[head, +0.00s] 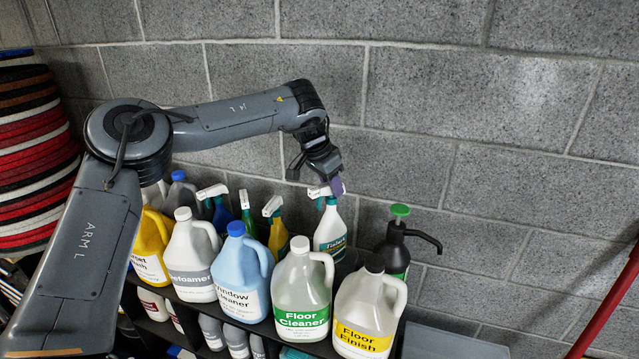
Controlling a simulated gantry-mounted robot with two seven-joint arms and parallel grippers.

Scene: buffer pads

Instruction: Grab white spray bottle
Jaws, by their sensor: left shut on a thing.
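The white spray bottle (331,233) has a teal label and a white and teal trigger head. It stands upright at the back of the shelf, behind the Floor Cleaner jug. My left gripper (322,181) reaches down from above and is shut on the bottle's spray head. Its fingers hide part of the head. The bottle's lower part is hidden behind the jugs, so I cannot tell whether it touches the shelf. My right gripper is not in view.
Jugs stand in front: Floor Cleaner (301,289), Floor Finish (367,305), Window Cleaner (240,280). Other spray bottles, one yellow (277,236), stand to the left. A black pump bottle (394,250) stands right. A block wall (480,130) is behind; stacked pads (35,150) are left.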

